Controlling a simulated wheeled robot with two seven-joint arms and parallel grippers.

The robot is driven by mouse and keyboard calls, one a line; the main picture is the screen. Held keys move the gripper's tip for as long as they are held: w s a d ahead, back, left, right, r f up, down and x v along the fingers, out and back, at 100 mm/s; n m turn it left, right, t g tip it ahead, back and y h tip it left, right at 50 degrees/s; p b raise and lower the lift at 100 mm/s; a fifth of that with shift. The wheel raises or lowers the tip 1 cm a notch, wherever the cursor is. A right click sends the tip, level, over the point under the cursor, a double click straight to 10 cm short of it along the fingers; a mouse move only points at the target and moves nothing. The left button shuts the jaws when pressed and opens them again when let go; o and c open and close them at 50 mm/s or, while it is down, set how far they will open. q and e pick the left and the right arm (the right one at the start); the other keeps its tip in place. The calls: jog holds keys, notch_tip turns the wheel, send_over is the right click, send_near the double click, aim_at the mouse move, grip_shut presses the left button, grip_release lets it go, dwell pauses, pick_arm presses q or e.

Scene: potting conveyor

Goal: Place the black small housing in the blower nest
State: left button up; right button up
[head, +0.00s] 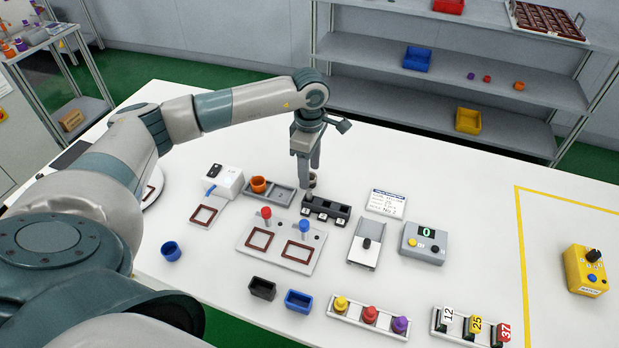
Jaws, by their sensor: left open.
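A small black open-topped housing (262,289) stands on the white table near the front, beside a blue one (298,301). A white box-shaped unit with a blue nozzle (228,181) stands farther back, seemingly the blower. A grey two-pocket tray (282,195) adjoins it, with an orange round cup (259,184) in its left pocket; I cannot tell for certain which part is the blower nest. My left gripper (309,181) is open and points down at the back of a black numbered slot block (341,212), away from the black housing. A small dark thing by its fingers is unclear.
A grey plate with red and blue knobs (281,246) lies between the tray and the housings. A blue round cup (171,251), a grey counter box (424,243) and a rack of coloured knobs (369,317) stand around.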

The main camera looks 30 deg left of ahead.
pick_arm(q)
jog(key=shift+f, duration=1.1)
jog(key=c, duration=1.2)
pick_arm(e)
jog(key=shift+s+r, duration=0.2)
jog(key=shift+r, duration=0.2)
